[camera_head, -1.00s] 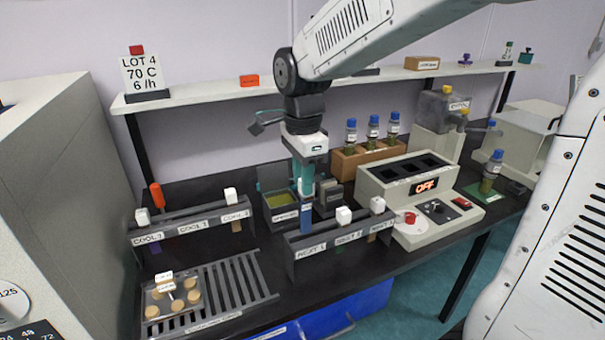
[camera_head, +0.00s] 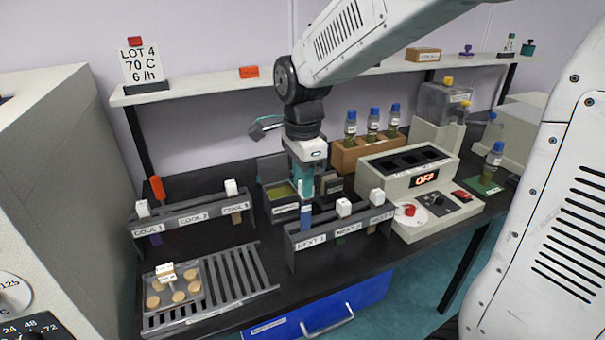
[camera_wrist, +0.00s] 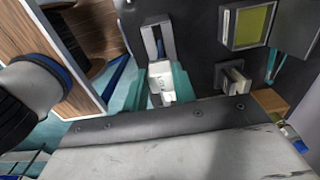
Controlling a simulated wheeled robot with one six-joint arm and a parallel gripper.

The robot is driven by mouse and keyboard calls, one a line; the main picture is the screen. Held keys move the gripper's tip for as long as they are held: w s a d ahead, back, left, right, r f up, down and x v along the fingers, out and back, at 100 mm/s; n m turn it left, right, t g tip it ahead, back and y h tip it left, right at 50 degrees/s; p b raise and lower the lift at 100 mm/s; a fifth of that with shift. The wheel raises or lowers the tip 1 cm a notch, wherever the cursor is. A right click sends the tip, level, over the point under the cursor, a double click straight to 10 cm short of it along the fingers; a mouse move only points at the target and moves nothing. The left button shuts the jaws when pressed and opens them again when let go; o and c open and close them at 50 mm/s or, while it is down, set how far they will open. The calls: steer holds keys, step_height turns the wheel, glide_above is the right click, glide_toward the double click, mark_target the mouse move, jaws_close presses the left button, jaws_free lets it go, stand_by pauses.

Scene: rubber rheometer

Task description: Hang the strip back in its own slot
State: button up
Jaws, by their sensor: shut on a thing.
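My gripper (camera_head: 305,190) points down and is shut on the white-topped strip. The strip's blue lower part (camera_head: 306,215) shows below the teal fingers, upright at the left end of the front rack (camera_head: 330,240), by the label NEXT 1. Its lower end is hidden behind the rack's front, so I cannot tell how deep it sits. In the wrist view the strip's white top (camera_wrist: 160,78) is between the teal fingers. White-topped strips hang at NEXT 2 (camera_head: 343,207) and NEXT 3 (camera_head: 377,197). The COOL rack (camera_head: 190,218) holds strips at COOL 1 and COOL 3; COOL 2 looks empty.
An instrument reading OFF (camera_head: 410,190) stands right of the front rack. An open box with a green inside (camera_head: 280,192) is close behind my gripper. A bottle rack (camera_head: 362,155) is at the back. A tray with tan discs (camera_head: 175,290) lies front left.

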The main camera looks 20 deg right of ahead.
mark_target(303, 210)
steer(key=shift+f, duration=4.15)
steer(key=o, duration=1.1)
steer(key=shift+c, duration=0.2)
steer(key=shift+r, duration=0.1)
steer(key=shift+r, duration=2.95)
